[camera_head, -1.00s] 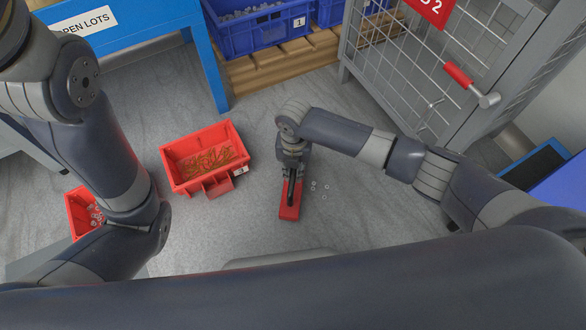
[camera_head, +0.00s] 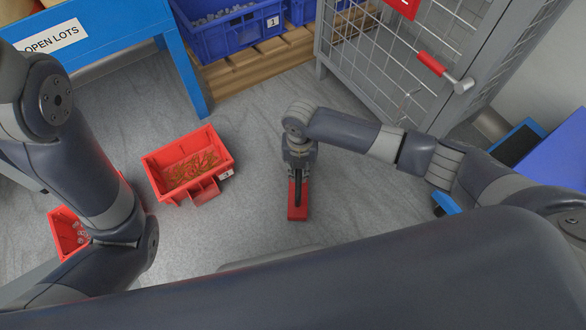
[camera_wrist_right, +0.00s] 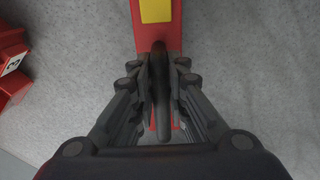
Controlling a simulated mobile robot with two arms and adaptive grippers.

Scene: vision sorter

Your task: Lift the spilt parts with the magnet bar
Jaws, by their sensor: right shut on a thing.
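The magnet bar (camera_head: 298,211) is red with a black handle, just above or on the grey floor near the middle of the head view; I cannot tell whether it touches. My right gripper (camera_head: 299,178) is shut on its handle. In the right wrist view, the gripper's fingers (camera_wrist_right: 160,100) flank the dark handle (camera_wrist_right: 160,65), and the red bar shows a yellow patch (camera_wrist_right: 156,10). No loose spilt parts show on the floor now; the bar covers about where they lay. Its underside is hidden. My left arm is at the left, its gripper out of view.
A red bin (camera_head: 205,190) with orange-brown parts stands left of the bar. Another red bin (camera_head: 58,218) with small parts is partly behind my left arm. Blue crates (camera_head: 235,38) on a pallet, a blue table (camera_head: 180,65) and a mesh cage (camera_head: 350,50) stand behind. Floor between is clear.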

